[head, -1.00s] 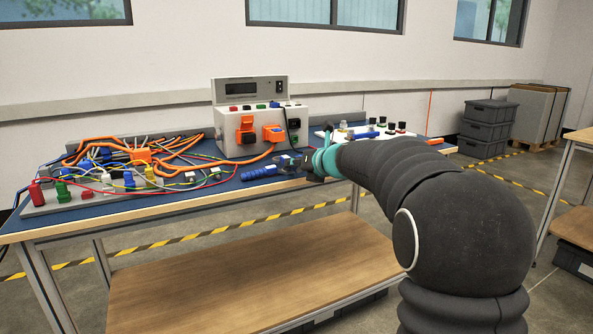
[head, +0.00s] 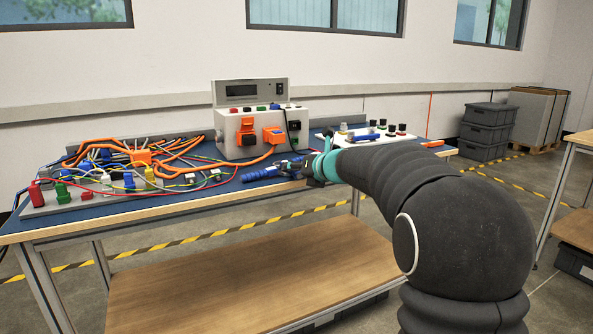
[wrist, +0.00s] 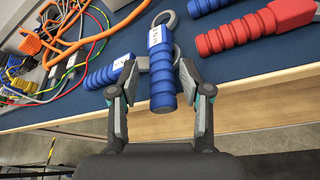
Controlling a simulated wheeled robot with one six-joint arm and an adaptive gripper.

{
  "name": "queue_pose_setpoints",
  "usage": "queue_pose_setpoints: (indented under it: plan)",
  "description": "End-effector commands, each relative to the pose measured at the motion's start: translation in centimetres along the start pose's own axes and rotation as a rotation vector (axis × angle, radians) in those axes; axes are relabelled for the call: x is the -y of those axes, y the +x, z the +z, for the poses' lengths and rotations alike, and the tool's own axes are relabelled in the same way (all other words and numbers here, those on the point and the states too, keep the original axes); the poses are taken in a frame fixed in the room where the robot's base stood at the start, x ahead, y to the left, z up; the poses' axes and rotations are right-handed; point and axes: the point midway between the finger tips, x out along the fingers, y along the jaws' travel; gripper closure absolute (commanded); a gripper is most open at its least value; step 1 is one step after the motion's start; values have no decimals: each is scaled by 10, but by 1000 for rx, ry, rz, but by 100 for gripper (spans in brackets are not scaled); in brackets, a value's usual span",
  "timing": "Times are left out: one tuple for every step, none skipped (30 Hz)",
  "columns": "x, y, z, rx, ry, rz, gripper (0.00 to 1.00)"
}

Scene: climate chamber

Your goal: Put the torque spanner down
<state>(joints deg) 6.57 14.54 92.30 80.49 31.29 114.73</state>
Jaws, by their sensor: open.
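My gripper (wrist: 159,76) is open in the wrist view, one finger on each side of a ribbed blue handle with a white label and a grey ring end, which I take as the torque spanner (wrist: 162,80). Its near end is close to the table's front edge; I cannot tell whether it rests on the mat. A second blue-handled tool (wrist: 108,72) lies just left, partly behind the left finger. In the head view my gripper (head: 295,169) is low over the bench's front edge, beside that second blue handle (head: 261,174); the spanner between the fingers is hard to make out.
A red-handled tool (wrist: 250,28) and another blue handle (wrist: 205,6) lie to the right. Orange cables (head: 185,150) and a connector board (head: 75,203) fill the left. A white instrument box (head: 262,132) stands behind. The blue mat (head: 222,184) has a little bare space at the front.

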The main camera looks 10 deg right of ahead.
Motion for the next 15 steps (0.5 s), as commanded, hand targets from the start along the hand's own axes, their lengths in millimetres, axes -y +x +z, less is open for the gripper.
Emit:
queue_pose_setpoints:
  plan:
    - [1,0,-1,-2,1,-1,51]
    - [1,0,-1,-2,1,-1,51]
    - [0,0,1,-2,1,-1,51]
    - [-1,-1,3,-2,1,-1,51]
    - [-2,-2,5,-2,1,-1,51]
    - [-4,-4,9,-1,1,-1,51]
    - [-3,-7,8,-1,1,-2,51]
    - [-2,-12,7,0,1,-2,51]
    - [-2,-19,7,1,1,-3,51]
    - [-2,-24,8,1,1,-3,51]
    - [-2,-30,7,1,1,-3,51]
    - [-3,-39,7,1,1,-2,51]
    - [-2,-45,8,2,0,-3,51]
    - [-2,-52,8,2,1,-4,51]
    - [-2,-60,8,2,1,-3,51]
